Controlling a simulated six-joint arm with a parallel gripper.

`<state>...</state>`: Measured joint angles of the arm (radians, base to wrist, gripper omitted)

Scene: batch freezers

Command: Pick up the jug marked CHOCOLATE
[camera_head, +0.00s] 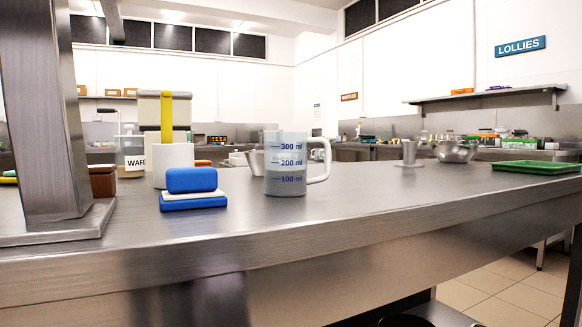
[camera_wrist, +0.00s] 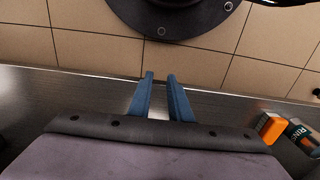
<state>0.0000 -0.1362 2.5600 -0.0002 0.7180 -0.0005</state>
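A translucent measuring jug (camera_head: 286,163) with a white handle on its right stands upright on the steel bench. Blue marks on it read 100, 200 and 300 ml. No CHOCOLATE marking is readable in either view. My gripper (camera_wrist: 160,77) shows in the wrist view as two blue fingers with a gap between them, empty, over the bench edge and the tiled floor. I do not make out my gripper in the head view, and the jug is not in the wrist view.
Blue and white blocks (camera_head: 192,180) lie left of the jug. A container labelled WAF (camera_head: 133,147) stands farther left. A metal bowl (camera_head: 455,152) and green tray (camera_head: 537,167) are at right. An orange block (camera_wrist: 271,127) and dark labelled item (camera_wrist: 303,139) lie right of my gripper.

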